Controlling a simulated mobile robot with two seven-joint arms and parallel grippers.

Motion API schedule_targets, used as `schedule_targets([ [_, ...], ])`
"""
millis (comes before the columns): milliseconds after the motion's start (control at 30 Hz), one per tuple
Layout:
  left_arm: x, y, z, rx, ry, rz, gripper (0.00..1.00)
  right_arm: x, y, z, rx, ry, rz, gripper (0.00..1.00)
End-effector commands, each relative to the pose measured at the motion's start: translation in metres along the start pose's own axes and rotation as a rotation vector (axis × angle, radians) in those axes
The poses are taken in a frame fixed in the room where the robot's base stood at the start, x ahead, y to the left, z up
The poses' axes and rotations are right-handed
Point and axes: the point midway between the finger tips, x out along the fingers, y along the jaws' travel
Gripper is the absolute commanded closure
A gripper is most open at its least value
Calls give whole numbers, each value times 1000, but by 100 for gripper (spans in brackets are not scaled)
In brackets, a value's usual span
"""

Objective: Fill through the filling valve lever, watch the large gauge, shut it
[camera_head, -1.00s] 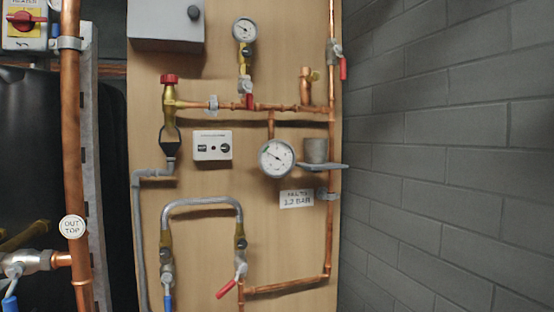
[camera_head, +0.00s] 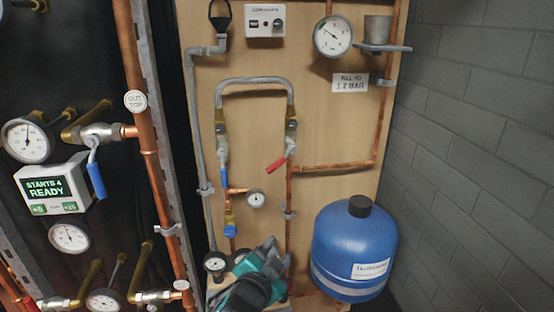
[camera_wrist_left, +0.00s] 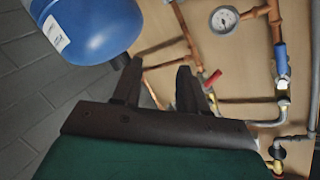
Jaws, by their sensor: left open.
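The large gauge (camera_head: 333,36) is at the top right of the board, its reading too small to tell. The sign under it (camera_head: 350,82) reads fill to 1.2 bar. The grey filling hose (camera_head: 255,84) arches between two valves, one with a blue lever (camera_head: 224,179) hanging down, one with a red lever (camera_head: 277,165) slanting down-left. My left gripper (camera_head: 277,251) is low in front of the board, below the levers. In the left wrist view my left gripper (camera_wrist_left: 159,66) is open and empty, apart from the red lever (camera_wrist_left: 212,78). My right gripper is not in view.
A blue vessel (camera_head: 354,250) stands right of my gripper; it also shows in the left wrist view (camera_wrist_left: 88,28). Left are copper pipes, gauges and a display reading ready (camera_head: 46,188).

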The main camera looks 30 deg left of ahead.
Motion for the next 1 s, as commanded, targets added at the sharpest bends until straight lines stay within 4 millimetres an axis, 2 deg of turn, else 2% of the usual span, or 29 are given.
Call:
schedule_targets([
  [33,10,-27,-21,41,16,-71,57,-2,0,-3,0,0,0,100],
  [100,19,-56,-40,99,22,-153,57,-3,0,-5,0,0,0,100],
  [200,25,-86,-59,155,20,-238,57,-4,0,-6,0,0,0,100],
  [300,28,-103,-68,186,15,-284,57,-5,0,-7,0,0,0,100],
  [533,46,-113,-72,198,13,-299,57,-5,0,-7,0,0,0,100],
  [1000,126,-137,-74,196,13,-297,57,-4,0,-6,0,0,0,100],
])
